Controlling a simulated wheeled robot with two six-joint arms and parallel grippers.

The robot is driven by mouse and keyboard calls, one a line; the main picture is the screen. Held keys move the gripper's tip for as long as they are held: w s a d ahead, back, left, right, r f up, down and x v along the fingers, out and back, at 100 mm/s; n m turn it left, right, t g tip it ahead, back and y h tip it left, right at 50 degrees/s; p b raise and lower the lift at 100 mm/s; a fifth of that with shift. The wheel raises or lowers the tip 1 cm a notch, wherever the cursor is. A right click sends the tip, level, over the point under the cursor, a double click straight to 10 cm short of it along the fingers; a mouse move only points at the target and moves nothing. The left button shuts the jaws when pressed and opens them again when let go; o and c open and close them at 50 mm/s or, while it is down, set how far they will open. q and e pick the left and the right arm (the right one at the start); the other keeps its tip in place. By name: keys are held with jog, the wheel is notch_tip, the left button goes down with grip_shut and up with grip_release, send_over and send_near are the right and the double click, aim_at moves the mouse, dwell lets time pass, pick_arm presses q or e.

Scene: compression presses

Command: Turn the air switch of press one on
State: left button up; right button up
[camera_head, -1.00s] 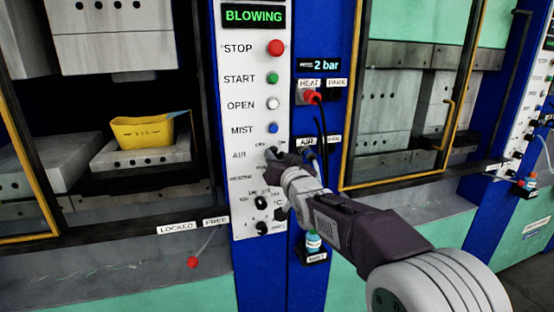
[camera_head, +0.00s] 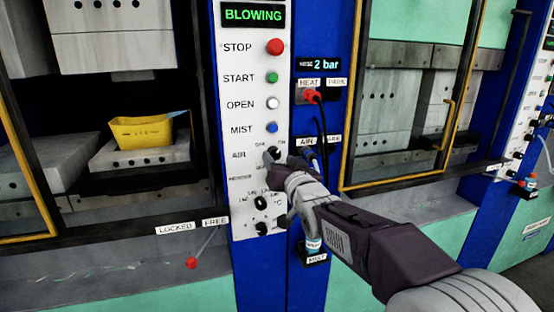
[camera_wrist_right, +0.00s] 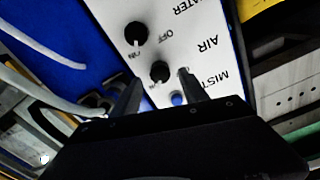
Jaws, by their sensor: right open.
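The air switch is a black knob (camera_wrist_right: 160,72) on the white control panel (camera_head: 248,105), beside the label AIR (camera_head: 239,155). In the wrist view it sits between the tips of my open right gripper (camera_wrist_right: 160,88), which point at the panel. I cannot tell whether the fingers touch it. In the head view my right gripper (camera_head: 275,158) covers most of the knob, and its setting is not clear. The green display (camera_head: 253,15) reads BLOWING. My left gripper is not in view.
Above the knob are the blue MIST button (camera_head: 272,127) and the OPEN, START and red STOP (camera_head: 275,47) buttons. More knobs sit lower. Hoses hang right of the panel. A yellow tub (camera_head: 142,131) sits in the left press.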

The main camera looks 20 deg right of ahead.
jog(key=s, duration=0.6)
jog(key=shift+s+b, duration=0.25)
jog(key=shift+b, duration=0.1)
jog(key=shift+d+r, duration=0.1)
jog(key=shift+r, duration=0.05)
jog(key=s+f+g+p, duration=0.2)
jog(key=f+g+p, duration=0.2)
jog(key=f, duration=0.5)
jog(key=s+f+g+p, duration=0.3)
jog(key=f+g+p, duration=0.15)
jog(key=f, duration=0.45)
jog(key=s+f+n+g, duration=0.1)
jog(key=s+f+g, duration=0.3)
jog(key=s, duration=0.5)
jog(key=s+f+n+g, duration=0.1)
jog(key=s+f+g, duration=0.3)
jog(key=s+f, duration=0.4)
jog(key=shift+s+n+p, duration=0.3)
jog(key=shift+s, duration=0.25)
